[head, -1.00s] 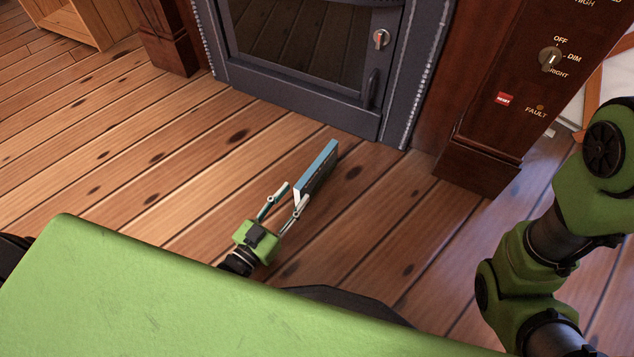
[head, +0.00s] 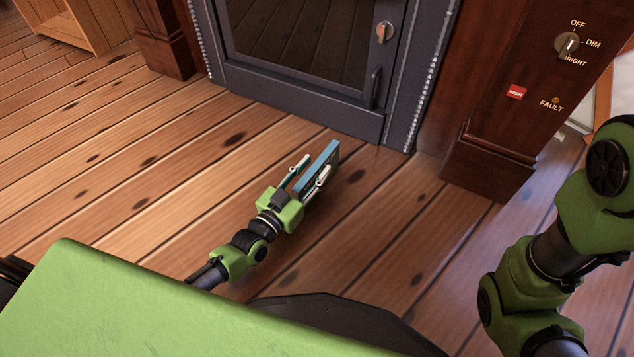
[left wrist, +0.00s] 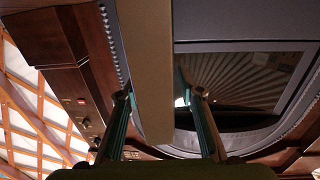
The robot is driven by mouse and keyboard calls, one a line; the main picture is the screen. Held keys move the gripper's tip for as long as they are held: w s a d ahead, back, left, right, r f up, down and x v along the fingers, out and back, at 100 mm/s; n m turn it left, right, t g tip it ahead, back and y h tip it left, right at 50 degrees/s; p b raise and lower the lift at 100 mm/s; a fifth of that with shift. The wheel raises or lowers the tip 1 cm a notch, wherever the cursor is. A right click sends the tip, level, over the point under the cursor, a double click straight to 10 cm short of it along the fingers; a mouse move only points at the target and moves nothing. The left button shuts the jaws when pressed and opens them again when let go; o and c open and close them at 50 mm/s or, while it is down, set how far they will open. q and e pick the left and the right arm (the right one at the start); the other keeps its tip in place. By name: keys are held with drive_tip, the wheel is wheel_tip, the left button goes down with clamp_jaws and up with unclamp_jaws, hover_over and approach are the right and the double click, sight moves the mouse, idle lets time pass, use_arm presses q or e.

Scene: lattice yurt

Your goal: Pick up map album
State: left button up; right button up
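In the left wrist view the album (left wrist: 146,60) shows as a tan slab between the two fingers of my left gripper (left wrist: 160,97).
The dark stove (head: 300,95) with a glass door stands just beyond the album. A wooden pillar with a control panel (head: 540,75) is at the right. A wooden shelf (head: 85,25) stands at the far left. The floor (head: 130,150) left of the album is clear.

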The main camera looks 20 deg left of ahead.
sight(330, 156)
use_arm(q)
drive_tip(key=shift+b+x, duration=0.35)
drive_tip(key=shift+x, duration=0.7)
clamp_jaws()
drive_tip(key=shift+r, duration=0.15)
